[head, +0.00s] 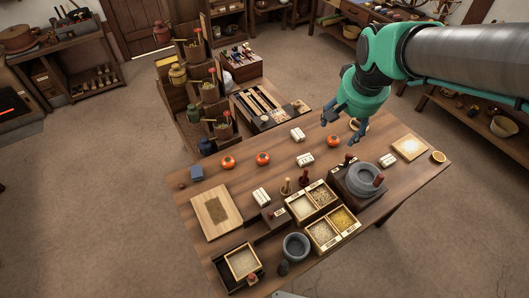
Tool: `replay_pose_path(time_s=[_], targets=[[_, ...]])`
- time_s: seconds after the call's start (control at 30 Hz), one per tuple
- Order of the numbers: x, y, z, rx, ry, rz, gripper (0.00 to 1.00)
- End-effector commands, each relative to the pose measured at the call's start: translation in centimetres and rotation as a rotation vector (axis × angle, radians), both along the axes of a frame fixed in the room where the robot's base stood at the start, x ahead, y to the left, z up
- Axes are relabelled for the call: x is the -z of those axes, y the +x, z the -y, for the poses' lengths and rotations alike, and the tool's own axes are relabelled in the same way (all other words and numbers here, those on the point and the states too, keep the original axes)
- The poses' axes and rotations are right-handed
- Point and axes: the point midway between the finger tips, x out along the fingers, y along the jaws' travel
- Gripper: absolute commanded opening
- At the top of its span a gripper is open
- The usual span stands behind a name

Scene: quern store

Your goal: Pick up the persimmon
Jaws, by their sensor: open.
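Several round orange fruits that look like persimmons are on the wooden table. One persimmon (333,141) lies near the back edge, another persimmon (263,158) is left of it, and a third persimmon (228,162) is farther left. My gripper (337,143) is open, pointing down, with its blue fingers close to the right-hand persimmon. That fruit appears between or just behind the fingertips; the height gap and any contact cannot be told. The other two stand clear of my gripper.
The wooden table (400,187) holds white blocks (305,160), divided grain boxes (322,212), a stone quern (362,180), a dark bowl (296,246) and boards (216,212). A tiered shelf (197,90) stands behind its left side. Open floor surrounds the table.

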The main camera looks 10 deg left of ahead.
Motion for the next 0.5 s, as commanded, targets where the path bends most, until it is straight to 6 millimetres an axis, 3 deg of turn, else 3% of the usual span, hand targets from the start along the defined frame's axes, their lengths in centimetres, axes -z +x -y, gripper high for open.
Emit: replay_pose_path(time_s=[0.2,0.5], targets=[[3.6,4.2,-5.0,-0.019,-0.006,-0.04,0.68],[10.0,8.5,-12.1,-0.039,-0.017,-0.089,0.68]])
